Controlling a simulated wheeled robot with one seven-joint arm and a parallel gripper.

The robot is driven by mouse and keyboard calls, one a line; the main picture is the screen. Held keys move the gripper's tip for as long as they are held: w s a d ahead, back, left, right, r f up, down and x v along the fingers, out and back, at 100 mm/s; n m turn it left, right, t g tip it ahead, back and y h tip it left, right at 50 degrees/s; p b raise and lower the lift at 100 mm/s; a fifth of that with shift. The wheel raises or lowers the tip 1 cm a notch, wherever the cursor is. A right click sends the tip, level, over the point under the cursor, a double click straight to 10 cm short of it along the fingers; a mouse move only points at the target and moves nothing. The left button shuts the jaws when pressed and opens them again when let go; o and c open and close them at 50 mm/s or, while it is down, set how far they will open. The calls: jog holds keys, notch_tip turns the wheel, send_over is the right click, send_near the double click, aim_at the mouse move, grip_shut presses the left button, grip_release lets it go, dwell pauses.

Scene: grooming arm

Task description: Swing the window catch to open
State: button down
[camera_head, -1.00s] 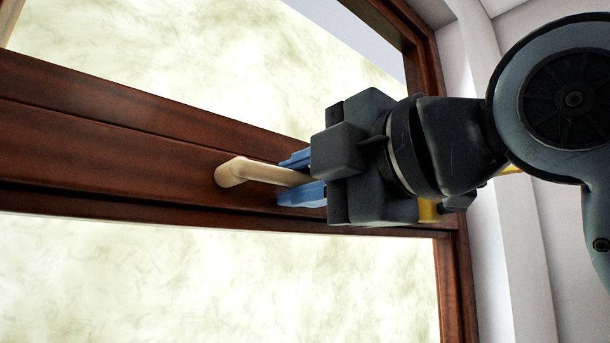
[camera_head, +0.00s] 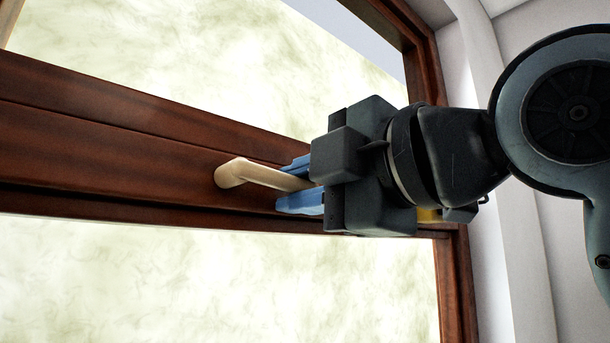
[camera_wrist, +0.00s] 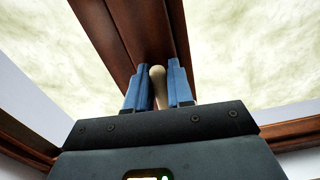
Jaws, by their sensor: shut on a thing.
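The window catch (camera_head: 262,176) is a cream lever on the dark wooden window bar (camera_head: 120,160). Its round pivot end is at the left, and its arm points right, tilted slightly downward. My gripper (camera_head: 298,187) has blue fingers, one above and one below the catch's free end, and is shut on it. The far end of the catch is hidden by the fingers and the gripper body. In the wrist view the catch (camera_wrist: 157,85) stands between the two blue fingers (camera_wrist: 158,88), with the wooden bar behind it.
Pale glass panes lie above (camera_head: 200,70) and below (camera_head: 220,280) the bar. The wooden side frame (camera_head: 455,290) stands at the right, behind my gripper, with a white wall (camera_head: 560,260) beyond it. The bar left of the catch is clear.

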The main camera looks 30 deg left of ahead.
jog(key=shift+s+f+m, duration=0.15)
jog(key=shift+f+m, duration=0.6)
jog(key=shift+m, duration=0.55)
jog(key=shift+s+a+f+m+p, duration=0.1)
jog(key=shift+s+f+m+p, duration=0.25)
jog(key=shift+m, duration=0.55)
jog(key=shift+s+a+f+m+p, duration=0.1)
jog(key=shift+f+m+p, duration=0.4)
jog(key=shift+m, duration=0.4)
jog(key=shift+s+a+f+m+p, duration=0.15)
jog(key=shift+s+f+m+p, duration=0.3)
jog(key=shift+m, duration=0.45)
jog(key=shift+s+a+f+m+p, duration=0.1)
jog(key=shift+s+f+m+p, duration=0.3)
jog(key=shift+m, duration=0.5)
jog(key=shift+r+p, duration=0.1)
jog(key=shift+p, duration=0.2)
